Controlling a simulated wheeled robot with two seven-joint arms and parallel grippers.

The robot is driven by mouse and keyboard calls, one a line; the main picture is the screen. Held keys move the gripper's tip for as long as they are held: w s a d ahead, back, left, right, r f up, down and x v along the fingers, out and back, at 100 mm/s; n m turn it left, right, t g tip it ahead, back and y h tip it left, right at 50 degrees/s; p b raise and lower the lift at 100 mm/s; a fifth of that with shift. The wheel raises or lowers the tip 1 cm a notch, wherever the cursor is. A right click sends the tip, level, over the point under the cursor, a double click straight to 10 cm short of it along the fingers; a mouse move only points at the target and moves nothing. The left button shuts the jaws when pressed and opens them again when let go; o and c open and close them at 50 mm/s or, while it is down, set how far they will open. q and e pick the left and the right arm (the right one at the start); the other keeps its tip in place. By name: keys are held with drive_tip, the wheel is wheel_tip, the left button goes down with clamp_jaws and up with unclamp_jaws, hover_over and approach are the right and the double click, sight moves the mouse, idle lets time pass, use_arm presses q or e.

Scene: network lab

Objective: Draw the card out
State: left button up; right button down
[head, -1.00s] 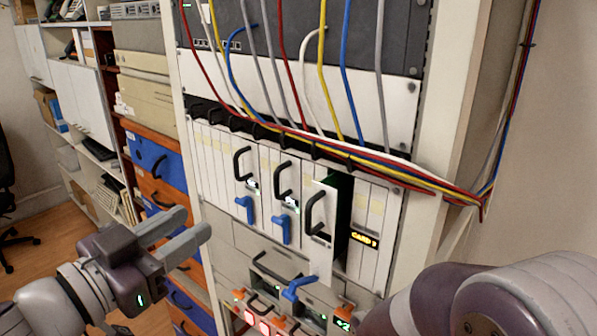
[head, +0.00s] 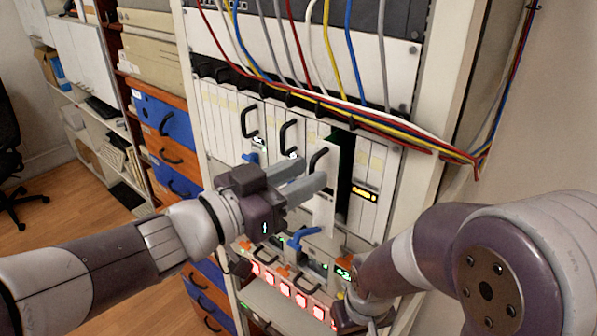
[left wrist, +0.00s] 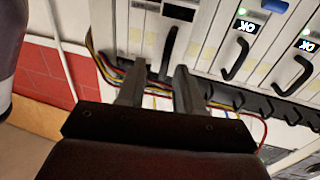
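The card (head: 327,204) is a pale upright module that stands out from the rack, with a dark gap and green board at its right. Its black handle (head: 319,160) is near its top front edge. My left gripper (head: 312,176) is in front of the card. In the left wrist view, its two fingers (left wrist: 159,80) are apart, with the handle (left wrist: 168,52) just beyond and between the tips; I see no contact. A blue lever (head: 303,238) shows below the card. My right gripper (head: 352,314) is low at the right, its fingers not clearly seen.
Coloured cables (head: 330,102) cross the rack above the cards. Neighbouring cards with black handles (head: 289,137) stand to the left. An orange-lit display (head: 365,194) is at the right. Lit modules (head: 295,292) sit below. Blue and orange drawers (head: 165,125) stand left of the rack.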

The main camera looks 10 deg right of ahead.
use_arm(q)
drive_tip(key=shift+w+d+f, duration=0.1)
drive_tip(key=shift+w+d, duration=0.1)
drive_tip(key=shift+w, duration=0.2)
clamp_jaws()
drive_tip(key=shift+s+a, duration=0.1)
idle(0.8)
